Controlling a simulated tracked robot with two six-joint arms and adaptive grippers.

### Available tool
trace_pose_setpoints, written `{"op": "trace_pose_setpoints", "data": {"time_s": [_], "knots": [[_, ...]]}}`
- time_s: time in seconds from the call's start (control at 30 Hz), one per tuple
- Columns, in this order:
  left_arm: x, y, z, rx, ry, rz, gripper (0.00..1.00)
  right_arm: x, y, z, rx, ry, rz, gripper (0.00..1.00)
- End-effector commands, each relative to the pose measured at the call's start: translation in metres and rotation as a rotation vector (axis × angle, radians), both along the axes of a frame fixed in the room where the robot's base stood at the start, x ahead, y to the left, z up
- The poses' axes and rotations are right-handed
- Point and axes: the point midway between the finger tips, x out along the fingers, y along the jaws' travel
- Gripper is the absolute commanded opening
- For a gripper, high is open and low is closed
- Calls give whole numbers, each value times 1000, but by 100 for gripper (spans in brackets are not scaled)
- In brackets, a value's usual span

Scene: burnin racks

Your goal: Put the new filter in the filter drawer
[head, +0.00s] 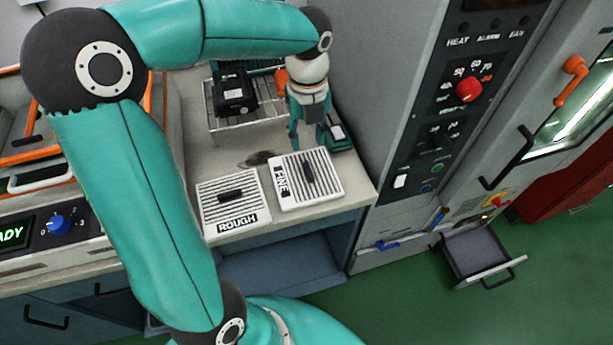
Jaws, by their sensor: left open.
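Two white slatted filter panels with black handles lie flat on the bench. One is labelled ROUGH (251,198); the other, to its right, is labelled FINE (327,188). Nothing shows which one is new. My left gripper (307,138) points down just behind the FINE panel, open, with nothing seen between its fingers; I cannot tell its exact height. The filter drawer (476,251) appears to be the grey tray pulled out low on the tall cabinet; it looks empty. My right gripper is not in view.
A wire rack (240,119) holding a black device (234,91) stands behind the filters. A small green device (338,137) is right of my gripper. The grey cabinet (365,100) bounds the bench on the right. A dark smudge (259,158) marks the benchtop. Green floor (420,315) lies clear before the drawer.

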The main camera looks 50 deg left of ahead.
Motion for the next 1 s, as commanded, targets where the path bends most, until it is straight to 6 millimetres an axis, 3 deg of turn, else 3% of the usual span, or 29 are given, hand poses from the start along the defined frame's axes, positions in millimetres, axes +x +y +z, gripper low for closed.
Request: {"op": "trace_pose_setpoints", "data": {"time_s": [0.1, 0.23, 0.57, 0.83, 1.0], "knots": [[-3, 2, -29, -1, 6, 7, 42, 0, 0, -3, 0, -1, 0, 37], [-3, 3, -51, -1, 5, 9, 42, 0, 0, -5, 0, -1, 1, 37], [-2, 3, -74, -1, 3, 11, 42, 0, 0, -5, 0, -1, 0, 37], [2, 4, -111, -1, 3, 12, 42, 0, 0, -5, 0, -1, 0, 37], [2, 4, -117, -1, 0, 12, 42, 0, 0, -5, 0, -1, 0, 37]]}}
